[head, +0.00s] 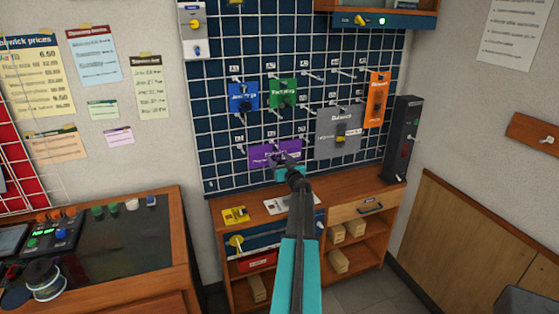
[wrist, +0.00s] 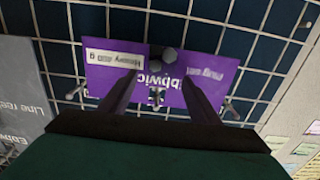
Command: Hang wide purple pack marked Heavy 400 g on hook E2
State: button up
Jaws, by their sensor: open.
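The wide purple pack (head: 275,153) is against the lower part of the wire grid, below the blue and green packs. In the wrist view the purple pack (wrist: 110,72) appears upside down, with a white "Heavy" label. A metal hook end (wrist: 157,96) shows in front of its middle, so it seems to hang there. Hook labels are too small to read surely, so I cannot tell which is E2. My gripper (wrist: 159,82) is open, its two fingers in front of the pack on either side of that hook end. In the head view my gripper (head: 289,174) covers the pack's lower right.
Blue (head: 243,97), green (head: 283,93), grey (head: 338,140) and orange (head: 377,100) packs hang on the grid (head: 220,120). Bare hooks stick out between them. A wooden shelf unit (head: 345,190) stands below, with a yellow pack (head: 235,215) on top. A dark upright box (head: 402,140) stands right.

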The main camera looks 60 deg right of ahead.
jog(key=b+v, duration=0.2)
jog(key=v, duration=1.1)
jog(key=shift+s+a, duration=0.25)
jog(key=shift+s, duration=0.05)
jog(key=shift+s, duration=0.1)
dwell(0.6)
